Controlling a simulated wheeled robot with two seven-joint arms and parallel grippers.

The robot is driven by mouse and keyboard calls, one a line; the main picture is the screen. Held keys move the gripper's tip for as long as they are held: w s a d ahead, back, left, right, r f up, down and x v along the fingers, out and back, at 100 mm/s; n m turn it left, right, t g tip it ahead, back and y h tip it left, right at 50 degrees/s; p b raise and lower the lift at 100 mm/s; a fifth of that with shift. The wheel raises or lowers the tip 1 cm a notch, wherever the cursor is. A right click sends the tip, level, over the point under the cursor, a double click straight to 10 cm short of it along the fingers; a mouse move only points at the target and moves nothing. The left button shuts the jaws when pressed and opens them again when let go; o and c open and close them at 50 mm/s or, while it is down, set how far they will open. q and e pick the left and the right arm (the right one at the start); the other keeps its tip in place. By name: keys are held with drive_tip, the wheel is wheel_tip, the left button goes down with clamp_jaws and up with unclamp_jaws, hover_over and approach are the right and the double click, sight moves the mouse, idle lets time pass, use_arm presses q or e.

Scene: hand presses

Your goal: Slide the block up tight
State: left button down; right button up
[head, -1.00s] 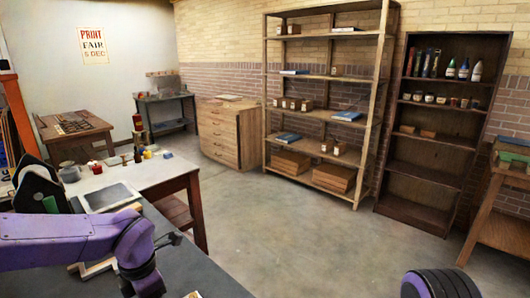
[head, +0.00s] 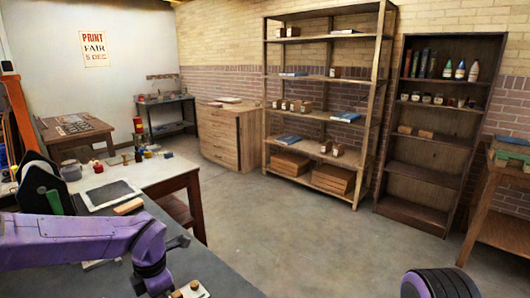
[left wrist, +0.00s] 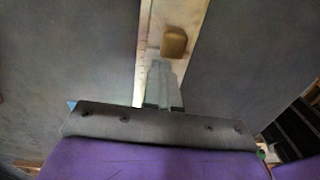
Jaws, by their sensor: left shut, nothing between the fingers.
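In the left wrist view a small yellow-brown block (left wrist: 174,42) with rounded edges sits on a pale wooden strip (left wrist: 184,14) with tick marks along its left edge. My left gripper (left wrist: 162,66) is shut and empty over the strip, its fingertips just below the block in the picture. I cannot tell whether they touch it. A wooden piece with brass knobs (head: 192,289) shows at the lower edge. My right gripper is out of view.
A framed dark plate (head: 110,194) and a light wooden bar (head: 128,207) lie on the bench (head: 218,275) beyond my arm. A pale table (head: 160,172) with small pots stands behind. Shelves line the back wall.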

sight(193, 283)
use_arm(q)
drive_tip(key=shift+s+r, duration=0.2)
drive_tip(key=shift+w+d+p, duration=0.65)
drive_tip(key=shift+w+d, duration=2.25)
drive_tip(key=shift+d, duration=0.05)
drive_tip(key=c, duration=0.9)
unclamp_jaws()
drive_tip(key=shift+w, duration=0.1)
